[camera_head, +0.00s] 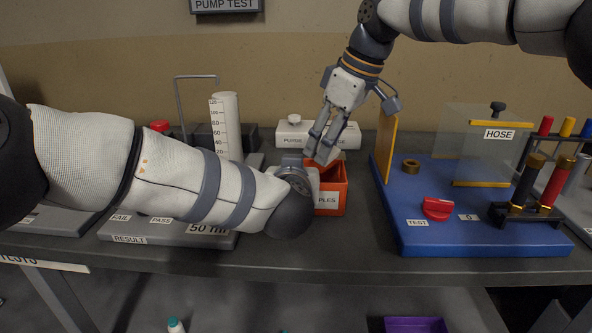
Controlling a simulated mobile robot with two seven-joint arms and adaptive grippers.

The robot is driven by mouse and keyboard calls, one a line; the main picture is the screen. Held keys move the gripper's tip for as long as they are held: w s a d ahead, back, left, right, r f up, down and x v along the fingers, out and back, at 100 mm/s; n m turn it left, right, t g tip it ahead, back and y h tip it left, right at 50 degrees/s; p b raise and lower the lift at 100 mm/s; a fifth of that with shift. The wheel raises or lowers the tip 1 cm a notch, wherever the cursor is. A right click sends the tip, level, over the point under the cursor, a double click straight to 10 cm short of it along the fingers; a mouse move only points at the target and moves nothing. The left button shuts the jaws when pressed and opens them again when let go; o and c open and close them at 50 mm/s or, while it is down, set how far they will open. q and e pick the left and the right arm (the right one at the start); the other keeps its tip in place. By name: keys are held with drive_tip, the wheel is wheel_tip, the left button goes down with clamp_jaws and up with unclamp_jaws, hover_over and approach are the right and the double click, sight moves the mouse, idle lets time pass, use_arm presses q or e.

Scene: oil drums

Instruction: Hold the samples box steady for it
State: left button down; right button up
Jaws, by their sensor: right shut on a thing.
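The samples box (331,198) is a small open orange box with a white label, partly readable as "PLES". It stands upright on the dark bench, just right of my left wrist. My right gripper (322,152) points down from above at the mouth of the box. It is shut on a small pale thing (337,157), mostly hidden by the fingers and the box rim. My left arm comes in low from the left and its wrist covers the left side of the box. The left fingers are hidden behind the wrist, so their grip on the box does not show.
A blue board (470,232) with a red knob, a clear HOSE panel and coloured hose ends stands to the right. A white PURGE container (345,134) is behind the box. A measuring cylinder (226,125) and a RESULT tray (170,232) are on the left.

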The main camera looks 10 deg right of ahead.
drive_tip(key=shift+f, duration=1.5)
drive_tip(key=o, duration=0.9)
drive_tip(key=shift+r, duration=0.1)
drive_tip(key=v, duration=1.2)
use_arm(q)
drive_tip(key=c, duration=1.7)
unclamp_jaws()
